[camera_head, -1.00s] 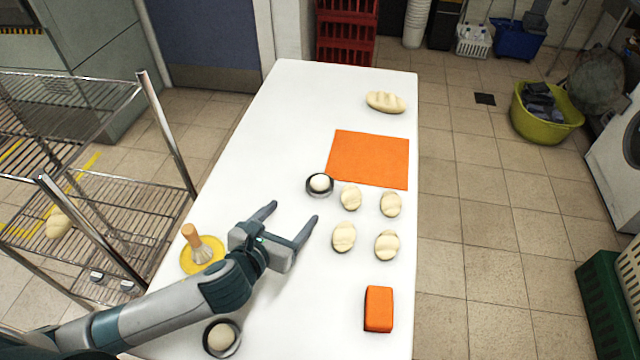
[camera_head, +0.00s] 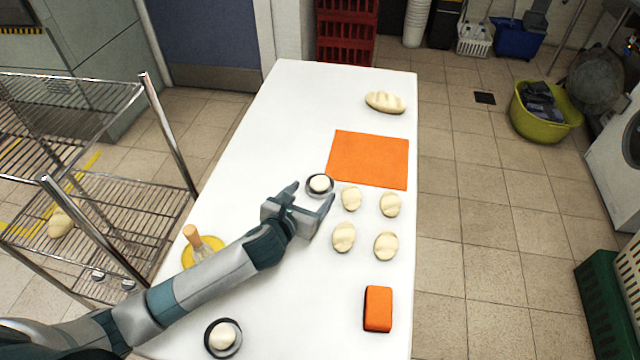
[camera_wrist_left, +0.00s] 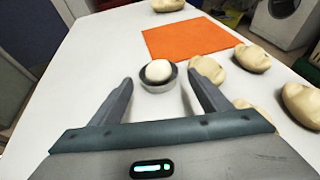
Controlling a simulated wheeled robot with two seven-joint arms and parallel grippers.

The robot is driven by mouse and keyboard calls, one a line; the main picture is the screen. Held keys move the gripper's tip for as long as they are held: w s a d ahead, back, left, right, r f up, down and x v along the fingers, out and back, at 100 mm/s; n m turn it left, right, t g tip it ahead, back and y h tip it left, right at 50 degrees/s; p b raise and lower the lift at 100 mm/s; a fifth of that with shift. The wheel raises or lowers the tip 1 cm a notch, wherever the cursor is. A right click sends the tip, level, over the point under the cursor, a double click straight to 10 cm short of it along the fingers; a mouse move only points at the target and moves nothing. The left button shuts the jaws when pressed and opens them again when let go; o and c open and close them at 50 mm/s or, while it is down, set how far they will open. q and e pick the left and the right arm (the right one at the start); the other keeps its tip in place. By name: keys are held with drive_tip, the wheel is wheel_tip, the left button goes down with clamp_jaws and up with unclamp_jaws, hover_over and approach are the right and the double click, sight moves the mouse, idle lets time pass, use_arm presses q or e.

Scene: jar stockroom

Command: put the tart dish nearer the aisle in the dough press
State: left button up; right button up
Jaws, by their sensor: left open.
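A dark round tart dish (camera_head: 310,187) with a pale dough ball (camera_head: 319,183) in it stands mid-table, below the orange mat. A second such dish (camera_head: 208,343) with dough stands at the near left of the table. My left gripper (camera_head: 312,194) is open and empty, low over the table, its fingertips just short of the mid-table dish. In the left wrist view the dish (camera_wrist_left: 158,85) lies ahead, around the gap between the fingertips; I cannot tell whether they touch it. I cannot make out a dough press. My right gripper is out of view.
Several dough pieces (camera_head: 344,237) lie right of the gripper, the closest near its right finger. A wire rack (camera_head: 120,200) stands left.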

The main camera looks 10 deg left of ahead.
sight(317, 193)
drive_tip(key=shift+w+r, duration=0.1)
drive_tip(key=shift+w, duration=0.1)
use_arm(q)
drive_tip(key=shift+w+f, duration=0.25)
drive_tip(key=shift+w, duration=0.25)
drive_tip(key=shift+p+x, duration=0.35)
drive_tip(key=shift+x, duration=1.7)
drive_tip(key=shift+s+a+f, duration=0.1)
drive_tip(key=shift+f, duration=0.1)
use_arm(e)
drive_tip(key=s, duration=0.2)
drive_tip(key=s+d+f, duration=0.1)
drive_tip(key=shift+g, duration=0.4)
use_arm(q)
drive_tip(key=shift+c, duration=0.7)
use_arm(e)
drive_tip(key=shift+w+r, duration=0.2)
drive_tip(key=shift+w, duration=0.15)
use_arm(q)
drive_tip(key=c, duration=0.8)
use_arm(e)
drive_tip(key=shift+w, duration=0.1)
use_arm(q)
drive_tip(key=shift+r, duration=0.15)
